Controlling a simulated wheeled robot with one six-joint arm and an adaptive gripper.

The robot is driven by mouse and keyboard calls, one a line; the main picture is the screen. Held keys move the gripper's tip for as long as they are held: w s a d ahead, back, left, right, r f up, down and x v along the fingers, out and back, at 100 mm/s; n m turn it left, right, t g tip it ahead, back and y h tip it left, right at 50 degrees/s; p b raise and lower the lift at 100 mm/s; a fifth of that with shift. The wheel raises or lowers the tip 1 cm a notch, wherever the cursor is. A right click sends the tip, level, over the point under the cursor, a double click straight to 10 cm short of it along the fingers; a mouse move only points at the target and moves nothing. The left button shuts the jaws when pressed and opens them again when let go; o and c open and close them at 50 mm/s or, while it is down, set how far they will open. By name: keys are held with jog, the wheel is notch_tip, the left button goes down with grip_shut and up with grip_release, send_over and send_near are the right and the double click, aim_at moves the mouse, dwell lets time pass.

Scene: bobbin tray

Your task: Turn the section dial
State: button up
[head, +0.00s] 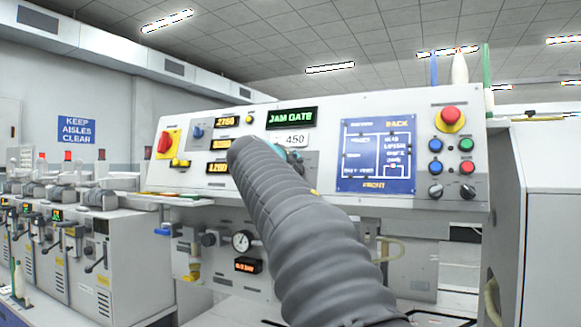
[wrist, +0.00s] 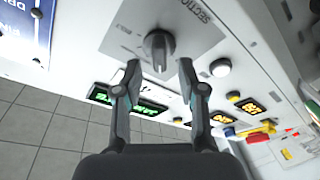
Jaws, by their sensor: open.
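The section dial (wrist: 159,48) is a grey knob with a raised grip bar on a grey label plate (wrist: 120,38); part of the word "SECTION" is readable beside it. My gripper (wrist: 159,68) is open in the wrist view, its two dark fingers spread to either side of the dial's near edge. The knob lies between and slightly beyond the fingertips. I see no contact. In the head view my sleeved arm covers the dial and most of the gripper.
A lit green "JAM GATE" display (head: 292,118) sits above the arm on the sloped panel. A white button (wrist: 220,67) is close to the right finger.

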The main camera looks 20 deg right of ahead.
jog(key=v, duration=1)
jog(key=s+a+f+n+g+y, duration=0.1)
jog(key=a+f+g+y, duration=0.15)
jog(key=f, duration=0.85)
jog(key=s+a+f+n+g+y, duration=0.1)
jog(key=a+f+n+y, duration=0.15)
jog(key=f, duration=0.75)
jog(key=s+a+f+m+g+y, duration=0.1)
jog(key=s+a+f+g+y, duration=0.1)
jog(key=s+f, duration=1)
jog(key=s+a+f+m+g+y, duration=0.1)
jog(key=s+a+f+y, duration=0.3)
jog(key=s+f, duration=0.9)
jog(key=shift+s+m+g+y, duration=0.35)
jog(key=shift+s+y, duration=0.05)
jog(key=shift+s, duration=0.85)
